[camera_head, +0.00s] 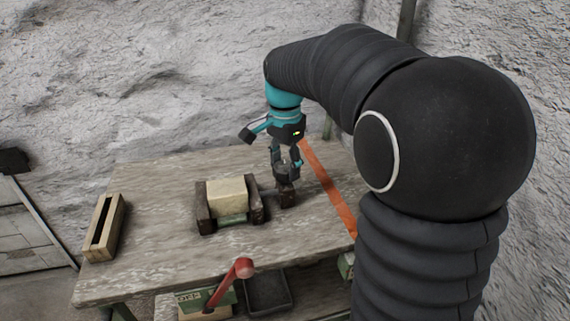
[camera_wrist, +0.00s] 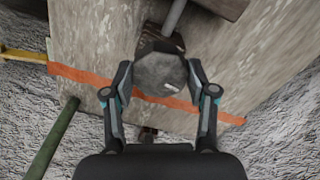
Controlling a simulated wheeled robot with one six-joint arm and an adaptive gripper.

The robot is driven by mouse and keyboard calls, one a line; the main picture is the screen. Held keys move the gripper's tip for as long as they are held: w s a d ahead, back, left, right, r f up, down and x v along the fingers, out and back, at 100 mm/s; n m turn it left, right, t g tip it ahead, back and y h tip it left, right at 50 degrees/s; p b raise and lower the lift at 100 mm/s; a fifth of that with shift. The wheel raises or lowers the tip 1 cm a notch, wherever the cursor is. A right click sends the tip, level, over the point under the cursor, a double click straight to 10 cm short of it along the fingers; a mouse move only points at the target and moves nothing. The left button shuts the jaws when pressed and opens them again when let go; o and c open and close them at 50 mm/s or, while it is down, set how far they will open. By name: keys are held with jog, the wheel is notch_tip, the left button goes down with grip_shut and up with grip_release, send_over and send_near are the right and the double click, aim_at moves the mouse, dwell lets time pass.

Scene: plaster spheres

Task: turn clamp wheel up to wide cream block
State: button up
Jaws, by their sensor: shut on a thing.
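The wide cream block (camera_head: 227,195) sits between the two dark jaws of the clamp (camera_head: 204,212) on the table. The clamp wheel (camera_head: 284,172) is at the right end of the clamp's screw. In the wrist view the grey faceted clamp wheel (camera_wrist: 160,75) lies between my fingers. My gripper (camera_head: 287,163) points down over the wheel and is shut on it. It also shows in the wrist view (camera_wrist: 160,85), one finger on each side of the wheel. The wheel's lower side and the contact between block and right jaw are too small to judge.
The worn wooden table (camera_head: 160,180) has free room left of the clamp. A slotted wooden box (camera_head: 104,228) stands at its left edge. An orange strip (camera_head: 328,187) crosses the right side. A red-handled lever (camera_head: 243,268) and a dark tray (camera_head: 267,290) are below the front edge.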

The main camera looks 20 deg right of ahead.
aim_at(285, 165)
jog(key=shift+r, duration=0.15)
dwell(0.6)
jog(key=o, duration=1.2)
jog(key=shift+c, duration=0.2)
notch_tip(285, 165, up, 12)
